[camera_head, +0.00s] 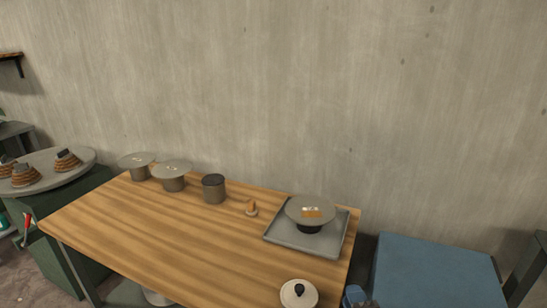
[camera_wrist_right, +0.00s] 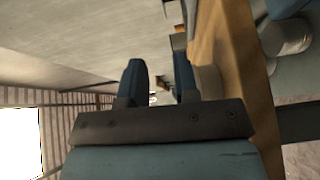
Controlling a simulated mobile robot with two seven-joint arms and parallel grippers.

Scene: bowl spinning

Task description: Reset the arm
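My right gripper (camera_head: 355,297) shows only as a small blue part at the bottom edge of the head view, just off the table's right front corner. In the right wrist view its two blue fingers (camera_wrist_right: 161,75) stand apart with nothing held between them. My left gripper is not in view. The wooden table (camera_head: 150,225) holds a grey square tray (camera_head: 276,236) at its right end. A round grey disc or bowl (camera_head: 296,203) with a small orange-brown patch rests on a dark base on this tray.
Two disc-topped pots (camera_head: 138,172) (camera_head: 173,183), a dark cup (camera_head: 214,194) and a small orange-brown piece (camera_head: 251,208) stand along the table's back. A round board (camera_head: 50,182) with brown stacks is at left. A blue surface (camera_head: 435,275) lies at right. The table's middle is clear.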

